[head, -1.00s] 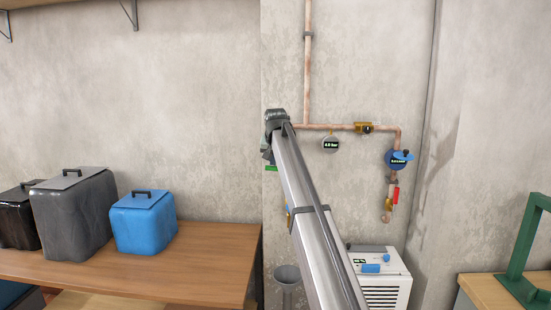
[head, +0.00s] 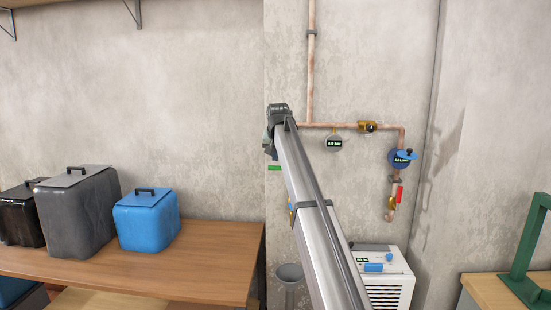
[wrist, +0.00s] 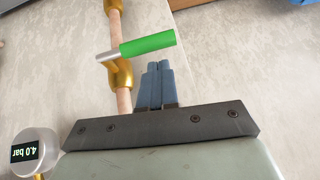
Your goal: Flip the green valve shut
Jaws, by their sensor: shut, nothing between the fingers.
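The green valve's lever handle (wrist: 147,44) shows in the wrist view, sticking out sideways across a copper pipe from a brass valve body (wrist: 121,75). In the head view only a small green piece of the handle (head: 275,168) shows beside my arm; the valve body is hidden behind it. My gripper (wrist: 157,66) is shut and empty, its two blue fingers side by side. In the wrist picture the fingertips lie just below the green handle; I cannot tell whether they touch it.
A round gauge reading 4.0 bar (wrist: 35,152) is near my gripper. To the right are a brass fitting (head: 368,127), a blue round meter (head: 400,158) and a red lever (head: 400,193). A white unit (head: 384,274) stands below. A wooden bench (head: 150,273) holds several lidded bins.

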